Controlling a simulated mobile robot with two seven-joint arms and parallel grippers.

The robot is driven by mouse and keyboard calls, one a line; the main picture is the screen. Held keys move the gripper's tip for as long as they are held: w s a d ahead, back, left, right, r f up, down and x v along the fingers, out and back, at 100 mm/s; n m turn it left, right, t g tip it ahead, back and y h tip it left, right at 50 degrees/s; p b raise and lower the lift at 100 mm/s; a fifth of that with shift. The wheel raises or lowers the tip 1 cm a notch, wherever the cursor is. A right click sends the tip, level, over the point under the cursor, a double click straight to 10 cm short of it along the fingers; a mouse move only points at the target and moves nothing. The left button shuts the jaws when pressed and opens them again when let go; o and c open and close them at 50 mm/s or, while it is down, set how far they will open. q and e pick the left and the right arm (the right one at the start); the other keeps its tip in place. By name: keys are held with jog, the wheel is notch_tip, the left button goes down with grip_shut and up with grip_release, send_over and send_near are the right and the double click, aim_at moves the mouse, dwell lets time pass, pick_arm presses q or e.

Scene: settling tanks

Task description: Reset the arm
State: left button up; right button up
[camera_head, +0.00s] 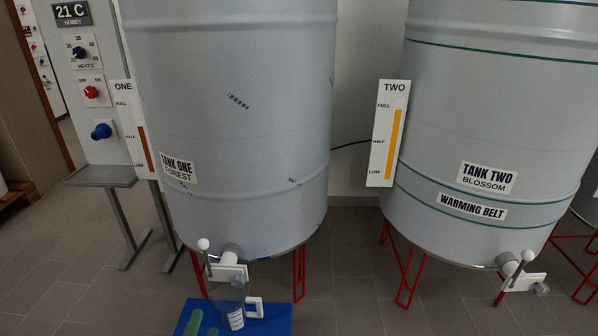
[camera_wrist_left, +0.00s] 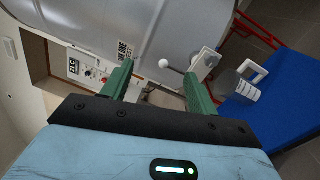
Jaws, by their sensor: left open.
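My left gripper (camera_head: 203,325) is low in the head view, its green fingertips in front of the blue stand (camera_head: 275,318). In the left wrist view the gripper (camera_wrist_left: 158,72) is open, with its fingers apart and nothing held between them. Beyond the fingers is the tap of tank one (camera_head: 228,268), with a white-ball lever (camera_head: 204,244); the lever's ball also shows in the left wrist view (camera_wrist_left: 163,63). A clear jug (camera_head: 230,312) with a white handle stands on the blue stand below this tap. My right gripper is out of view.
Grey tank one (camera_head: 250,110) and tank two (camera_head: 490,120) stand on red legs. Tank two has its own tap (camera_head: 512,268). A control panel (camera_head: 90,90) with knobs is at the left, above a small grey shelf (camera_head: 100,176). Tiled floor (camera_head: 345,270) is clear between the tanks.

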pick_arm(q)
jog(key=s+d+r+m+g+h+p, duration=0.15)
jog(key=s+m+g+p, duration=0.25)
jog(key=s+m+p, duration=0.6)
jog(key=s+r+m+g+h+p, duration=0.1)
jog(key=s+m+g+h+p, duration=0.2)
jog(key=s+p, duration=0.7)
jog(key=s+a+r+m+g+y+p, duration=0.1)
jog(key=s+r+m+p, duration=0.2)
jog(key=s, duration=0.5)
jog(key=s+a+r+m+g+y+p, duration=0.2)
jog(key=s+r+m+p, duration=0.2)
jog(key=s, duration=0.4)
jog(key=shift+s+m, duration=0.3)
jog(key=shift+m, duration=0.6)
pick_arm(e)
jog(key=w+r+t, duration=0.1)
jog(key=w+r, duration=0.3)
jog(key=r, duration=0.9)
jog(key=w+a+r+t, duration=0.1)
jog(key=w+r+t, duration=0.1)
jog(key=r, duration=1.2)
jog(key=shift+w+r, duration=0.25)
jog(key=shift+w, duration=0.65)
pick_arm(q)
jog(key=shift+r, duration=0.15)
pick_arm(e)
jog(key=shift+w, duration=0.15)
